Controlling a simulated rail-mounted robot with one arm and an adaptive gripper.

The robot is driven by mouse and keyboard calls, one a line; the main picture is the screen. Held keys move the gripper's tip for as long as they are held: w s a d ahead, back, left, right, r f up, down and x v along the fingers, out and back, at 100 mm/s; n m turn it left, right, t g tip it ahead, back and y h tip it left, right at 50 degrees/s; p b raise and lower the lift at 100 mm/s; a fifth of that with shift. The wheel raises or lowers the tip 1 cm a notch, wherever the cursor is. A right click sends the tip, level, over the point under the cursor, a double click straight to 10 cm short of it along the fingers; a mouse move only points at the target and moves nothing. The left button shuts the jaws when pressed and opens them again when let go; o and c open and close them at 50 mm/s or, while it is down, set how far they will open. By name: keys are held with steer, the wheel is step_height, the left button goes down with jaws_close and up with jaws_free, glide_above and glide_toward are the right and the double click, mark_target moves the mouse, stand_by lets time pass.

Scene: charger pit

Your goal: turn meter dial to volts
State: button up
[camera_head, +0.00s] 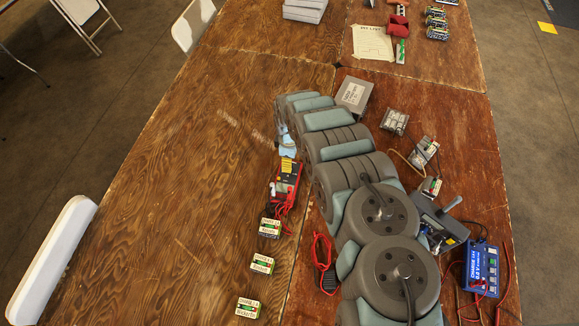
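The meter (285,184) is a red, handheld-looking device with a yellow patch at its far end. It lies on the brown wooden table left of my arm, with red leads at its near right side. Its dial is too small to make out, so I cannot tell where it points. My gripper (287,146) is at the far end of the meter, just beyond the yellow patch. Its fingers are small and partly hidden by my arm. I cannot tell whether they are open or shut, or whether they touch the meter.
Several small battery boxes (262,264) stand in a row nearer than the meter. A coiled red lead (323,262) lies beside my arm. A blue charger (481,268) with red cables sits at the right. A grey box (354,94) stands beyond my arm. The table's left side is clear.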

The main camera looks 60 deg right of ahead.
steer(key=shift+f+b, duration=0.35)
steer(key=shift+f, duration=1.9)
steer(key=shift+f, duration=0.1)
jaws_close()
